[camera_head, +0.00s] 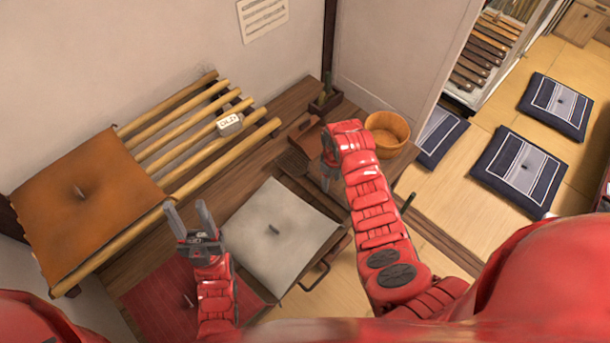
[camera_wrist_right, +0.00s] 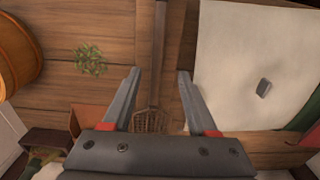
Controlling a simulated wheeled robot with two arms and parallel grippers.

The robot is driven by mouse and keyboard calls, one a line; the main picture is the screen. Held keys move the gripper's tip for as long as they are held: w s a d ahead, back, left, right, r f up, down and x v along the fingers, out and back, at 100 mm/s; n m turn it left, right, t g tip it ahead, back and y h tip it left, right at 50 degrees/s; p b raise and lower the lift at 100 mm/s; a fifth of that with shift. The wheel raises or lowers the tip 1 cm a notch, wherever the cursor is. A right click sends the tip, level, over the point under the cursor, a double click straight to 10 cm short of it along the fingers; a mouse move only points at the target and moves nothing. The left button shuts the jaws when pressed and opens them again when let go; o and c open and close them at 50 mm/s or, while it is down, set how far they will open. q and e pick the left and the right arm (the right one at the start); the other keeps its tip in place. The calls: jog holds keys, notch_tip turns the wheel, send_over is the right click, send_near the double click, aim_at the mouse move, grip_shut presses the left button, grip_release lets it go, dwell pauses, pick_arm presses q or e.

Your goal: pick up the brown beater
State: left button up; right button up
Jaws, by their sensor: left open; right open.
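The brown beater (camera_wrist_right: 158,40) lies on the wooden surface in the right wrist view. Its long thin handle runs up the picture and its woven head (camera_wrist_right: 150,121) shows low, between the fingers. In the head view its dark woven head (camera_head: 292,162) appears just left of my right gripper (camera_head: 328,184). My right gripper (camera_wrist_right: 158,72) is open and empty, pointing down with its fingers on either side of the beater in the picture; its height above it is hard to tell. My left gripper (camera_head: 187,208) is open and empty, between the rack and the red mat.
A pale square cushion (camera_head: 290,215) lies right of the beater in the wrist view. A round wooden tub (camera_head: 387,134) and a potted plant (camera_head: 323,98) stand behind. A bamboo rack (camera_head: 180,140) holds an orange-brown cushion (camera_head: 90,205). A red mat (camera_head: 160,300) lies in front.

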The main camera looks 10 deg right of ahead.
aim_at(331, 193)
jog(key=shift+f+b, duration=0.45)
jog(key=shift+f, duration=1.15)
jog(key=f, duration=0.1)
jog(key=f+b, duration=0.1)
jog(key=f, duration=0.1)
jog(key=f+b, duration=0.1)
jog(key=shift+d+f, duration=0.25)
jog(key=shift+f, duration=0.1)
jog(key=shift+c, duration=0.5)
grip_shut()
